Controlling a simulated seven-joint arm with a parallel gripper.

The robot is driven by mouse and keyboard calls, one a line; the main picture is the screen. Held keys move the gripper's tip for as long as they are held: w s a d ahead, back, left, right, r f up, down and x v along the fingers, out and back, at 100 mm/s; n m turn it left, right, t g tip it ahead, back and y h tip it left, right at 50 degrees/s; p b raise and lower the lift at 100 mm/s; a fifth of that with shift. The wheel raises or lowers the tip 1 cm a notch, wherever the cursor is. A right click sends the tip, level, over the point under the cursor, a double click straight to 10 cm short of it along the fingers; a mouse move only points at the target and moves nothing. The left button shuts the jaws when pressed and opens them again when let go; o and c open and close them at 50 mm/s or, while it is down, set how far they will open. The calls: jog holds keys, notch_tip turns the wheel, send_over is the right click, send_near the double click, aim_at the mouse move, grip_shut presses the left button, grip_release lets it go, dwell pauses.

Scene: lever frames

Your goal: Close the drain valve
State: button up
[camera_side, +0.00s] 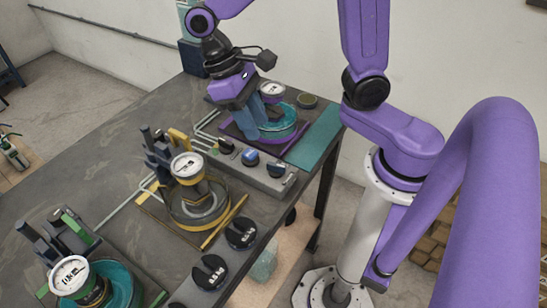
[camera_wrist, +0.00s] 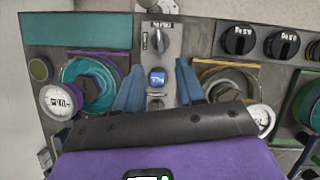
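No part is legibly marked as the drain valve, so I cannot tell which control it is. A grey panel in the side view carries a blue-capped knob (camera_side: 250,157) and a dark lever-like knob (camera_side: 277,169). In the wrist view the blue knob (camera_wrist: 157,77) shows between my fingers, with the grey knob (camera_wrist: 160,42) beyond it. My gripper (camera_side: 259,124) is over the far station, beside the panel. In the wrist view my gripper (camera_wrist: 159,67) has its two blue fingers apart, with nothing held. Whether they touch anything is unclear.
The far station has a teal ring (camera_side: 282,128) and a gauge (camera_side: 271,89). The middle station has a yellow-rimmed gauge (camera_side: 187,166). A green-trimmed station with a gauge (camera_side: 70,275) is nearest. Large black knobs (camera_side: 241,232) line the front edge. A teal mat (camera_side: 315,137) lies clear.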

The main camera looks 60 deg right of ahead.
aim_at(276, 164)
jog(key=x, duration=1)
jog(key=shift+s+f, duration=0.15)
jog(key=shift+f, duration=0.15)
grip_shut()
